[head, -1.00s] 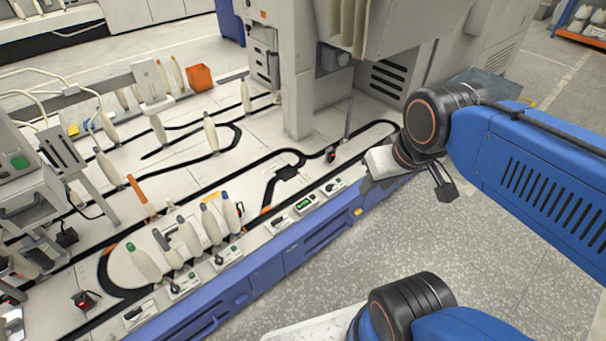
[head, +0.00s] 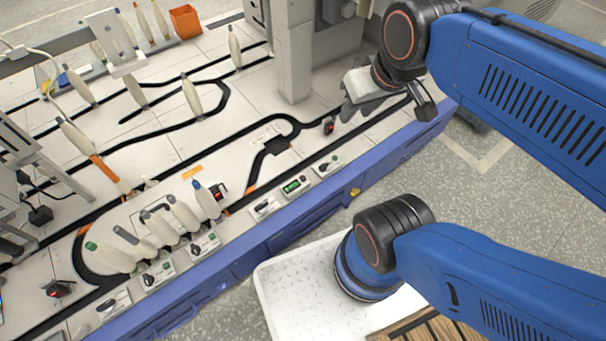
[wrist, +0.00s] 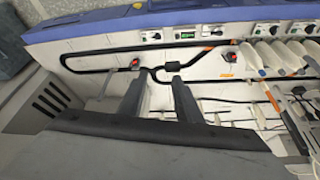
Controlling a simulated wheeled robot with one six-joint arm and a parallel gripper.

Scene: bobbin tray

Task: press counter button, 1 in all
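The counter (head: 291,185) is a small box with a lit green display on the front ledge of the machine table. It also shows in the wrist view (wrist: 187,35), near the top. Its button is too small to make out. My gripper (head: 357,97) hangs over the table's right part, behind and to the right of the counter and apart from it. In the wrist view its two dark fingers (wrist: 160,98) are spread with a clear gap and nothing between them.
Switch boxes (head: 265,207) (head: 329,165) flank the counter. Several bobbins (head: 185,215) stand close together to its left. A small black device with a red light (head: 329,126) stands on the table near my gripper. A grey column (head: 294,60) rises behind.

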